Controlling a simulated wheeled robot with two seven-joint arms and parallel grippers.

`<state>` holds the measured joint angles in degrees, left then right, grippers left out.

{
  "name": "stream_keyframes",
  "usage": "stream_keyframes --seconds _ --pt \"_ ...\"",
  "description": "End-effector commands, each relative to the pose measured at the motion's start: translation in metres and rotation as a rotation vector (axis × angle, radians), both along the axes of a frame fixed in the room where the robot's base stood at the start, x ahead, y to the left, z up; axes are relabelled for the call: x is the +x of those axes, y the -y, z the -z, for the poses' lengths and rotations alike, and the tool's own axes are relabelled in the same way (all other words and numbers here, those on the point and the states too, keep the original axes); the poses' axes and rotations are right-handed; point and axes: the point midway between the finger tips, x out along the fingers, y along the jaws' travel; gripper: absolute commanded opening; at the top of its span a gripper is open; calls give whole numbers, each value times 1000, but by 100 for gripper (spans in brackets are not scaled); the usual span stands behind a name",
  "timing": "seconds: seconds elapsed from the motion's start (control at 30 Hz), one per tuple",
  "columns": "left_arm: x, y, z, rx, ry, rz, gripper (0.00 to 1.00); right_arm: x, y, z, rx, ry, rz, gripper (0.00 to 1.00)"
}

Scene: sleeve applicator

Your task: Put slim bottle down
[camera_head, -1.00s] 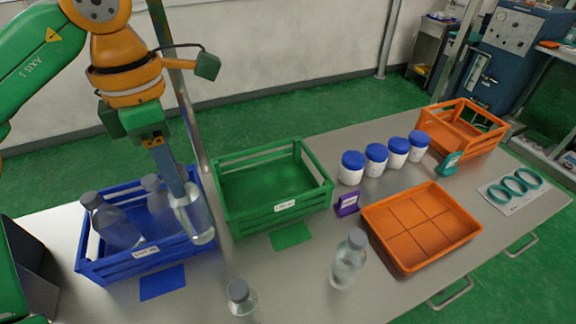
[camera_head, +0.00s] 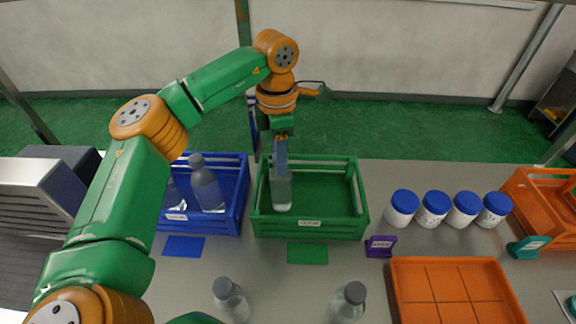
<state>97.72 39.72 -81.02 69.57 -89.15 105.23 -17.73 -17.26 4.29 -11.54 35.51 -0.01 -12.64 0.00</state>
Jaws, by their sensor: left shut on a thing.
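My left gripper (camera_head: 281,168) is shut on a clear slim bottle (camera_head: 281,192), which hangs upright. The bottle is over or inside the left part of the green crate (camera_head: 310,226). I cannot tell whether its base touches the crate floor. The rest of the green crate looks empty. The blue crate (camera_head: 243,196) stands just left of it and holds a large clear bottle (camera_head: 207,187) with a grey cap and another clear bottle (camera_head: 175,192), partly hidden by my left arm. My right gripper is not in view.
Two grey-capped bottles stand at the front, one left (camera_head: 230,298) and one right (camera_head: 349,301). An orange divided tray (camera_head: 455,292), a purple sign (camera_head: 380,246) and several blue-lidded white jars (camera_head: 433,209) are to the right. A green mat (camera_head: 307,253) lies before the green crate.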

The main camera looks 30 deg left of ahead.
Motion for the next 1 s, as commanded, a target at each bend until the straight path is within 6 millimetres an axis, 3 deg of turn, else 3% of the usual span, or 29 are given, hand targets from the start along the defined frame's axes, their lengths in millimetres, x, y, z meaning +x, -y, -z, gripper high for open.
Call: stream_keyframes --seconds 0.23,0.4,0.73,0.77,0.8,0.87,1.0 --pt "20 7 27 4 -3 -1 0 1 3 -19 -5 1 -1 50" --pt "20 6 54 2 1 0 0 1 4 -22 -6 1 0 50" --pt "20 6 60 1 2 0 0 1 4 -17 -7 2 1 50" --pt "20 6 60 1 1 0 43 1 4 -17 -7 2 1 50" --pt "20 6 59 1 1 0 53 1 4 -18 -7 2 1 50" --pt "20 6 59 1 1 0 70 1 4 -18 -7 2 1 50" --pt "20 6 59 1 1 0 70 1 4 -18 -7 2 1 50"
